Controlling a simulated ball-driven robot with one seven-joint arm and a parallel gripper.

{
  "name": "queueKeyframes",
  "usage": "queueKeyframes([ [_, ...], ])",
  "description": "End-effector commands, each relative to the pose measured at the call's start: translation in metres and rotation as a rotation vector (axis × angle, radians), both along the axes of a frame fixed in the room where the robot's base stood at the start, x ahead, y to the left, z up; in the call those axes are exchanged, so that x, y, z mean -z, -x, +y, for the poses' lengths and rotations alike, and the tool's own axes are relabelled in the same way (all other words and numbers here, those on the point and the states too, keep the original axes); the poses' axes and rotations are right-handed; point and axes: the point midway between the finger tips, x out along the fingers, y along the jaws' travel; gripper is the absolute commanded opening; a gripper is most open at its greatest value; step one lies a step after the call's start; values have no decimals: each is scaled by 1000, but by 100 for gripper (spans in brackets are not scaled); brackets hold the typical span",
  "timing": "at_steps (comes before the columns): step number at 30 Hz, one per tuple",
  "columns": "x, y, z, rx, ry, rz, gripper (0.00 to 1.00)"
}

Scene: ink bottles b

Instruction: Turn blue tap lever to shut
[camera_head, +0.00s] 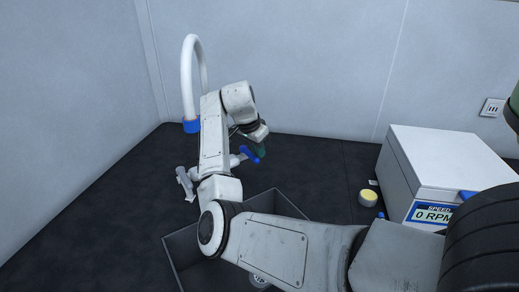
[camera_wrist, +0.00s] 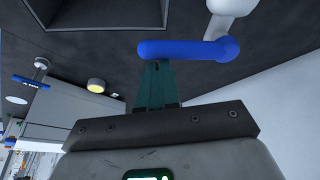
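The blue tap lever (camera_head: 250,156) sticks out from the white tap body, low behind my arm in the head view. In the wrist view the lever (camera_wrist: 185,48) lies sideways across the tips of my gripper's fingers, its right end joined to a white tap part (camera_wrist: 230,8). My gripper (camera_head: 262,149) has green fingers, which look close together in the wrist view (camera_wrist: 156,68). The fingertips are at the lever's free end and seem to touch it; exact contact is hidden. The tap's white curved pipe (camera_head: 187,75) rises from a blue collar (camera_head: 192,126).
A dark open basin (camera_head: 180,252) lies below the tap, partly hidden by my arm. A white machine (camera_head: 440,160) reading 0 RPM stands at right, with a yellow-topped round thing (camera_head: 368,197) beside it. Grey walls stand close behind. The dark counter (camera_head: 80,220) is clear at left.

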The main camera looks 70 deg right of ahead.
Motion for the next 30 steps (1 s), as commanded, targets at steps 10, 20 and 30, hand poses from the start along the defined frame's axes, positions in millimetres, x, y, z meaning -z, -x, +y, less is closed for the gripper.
queueKeyframes([
  [10, 1, -2, 3, -5, -7, 1, 0],
  [20, -7, -15, 33, -7, -2, 1, 0],
  [30, -9, -39, 94, -3, -1, 0, 0],
])
